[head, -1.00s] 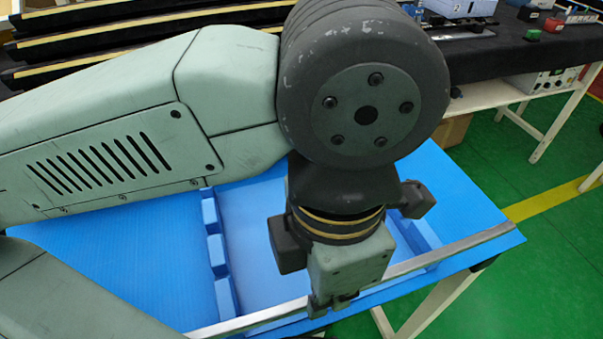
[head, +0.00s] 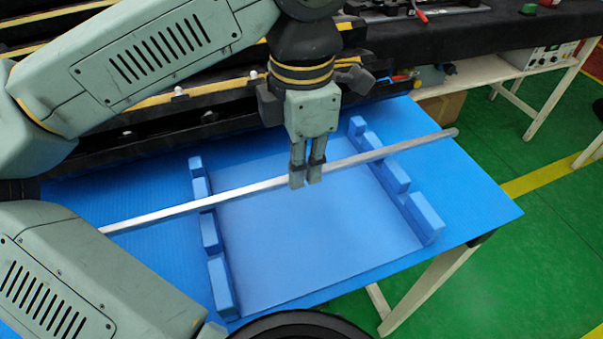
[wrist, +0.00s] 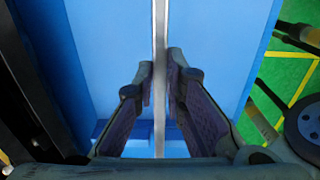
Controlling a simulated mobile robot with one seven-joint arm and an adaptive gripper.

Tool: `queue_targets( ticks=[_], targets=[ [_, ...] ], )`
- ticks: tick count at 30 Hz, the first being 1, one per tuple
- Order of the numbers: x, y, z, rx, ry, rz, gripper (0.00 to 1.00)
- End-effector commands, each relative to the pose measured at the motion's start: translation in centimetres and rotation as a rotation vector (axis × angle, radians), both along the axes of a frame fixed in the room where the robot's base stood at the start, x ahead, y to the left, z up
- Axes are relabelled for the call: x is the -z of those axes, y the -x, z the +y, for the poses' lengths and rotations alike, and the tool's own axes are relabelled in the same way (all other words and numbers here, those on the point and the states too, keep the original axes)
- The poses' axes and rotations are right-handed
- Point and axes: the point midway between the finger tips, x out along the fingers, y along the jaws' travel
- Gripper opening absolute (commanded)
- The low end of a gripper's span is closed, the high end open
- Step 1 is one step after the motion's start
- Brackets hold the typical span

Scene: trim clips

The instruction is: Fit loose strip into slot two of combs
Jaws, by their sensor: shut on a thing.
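The loose strip (head: 245,190) is a long, thin silver bar lying crosswise over the tray. My gripper (head: 306,178) is shut on it near its middle. In the wrist view the strip (wrist: 160,35) runs between the two fingers (wrist: 160,78). The left blue comb (head: 219,287) and right blue comb (head: 425,218) stand along the tray's sides, each with several upright blocks. The strip crosses both combs at gaps behind their front blocks and sticks out past both. I cannot tell whether it sits down in the gaps or hovers above them.
The pale blue tray floor (head: 320,245) between the combs is bare. The blue table (head: 470,205) ends at the right above a green floor (head: 530,270). Dark racks with yellow-edged bars (head: 150,100) stand behind the table. A black bench (head: 480,40) is at the back right.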

Motion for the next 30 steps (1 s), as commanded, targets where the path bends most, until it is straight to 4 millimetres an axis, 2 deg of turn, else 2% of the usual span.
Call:
queue_targets(
  ticks=[2, 3, 7, 20, 21, 30],
  targets=[
    [0.1, -1.0, 0.0, -0.001, 0.001, 0.002, 0.0],
    [1.4, -0.8, 0.1, 0.0, -0.001, 0.001, 0.0],
    [3.5, -0.8, 0.1, 0.0, 0.001, 0.002, 0.0],
    [4.1, -0.8, 0.0, -0.001, 0.0, 0.001, 0.0],
    [4.0, -0.8, 0.0, -0.001, 0.0, 0.0, 0.12],
    [3.9, -0.8, 0.0, 0.0, 0.0, 0.0, 0.31]
  ],
)
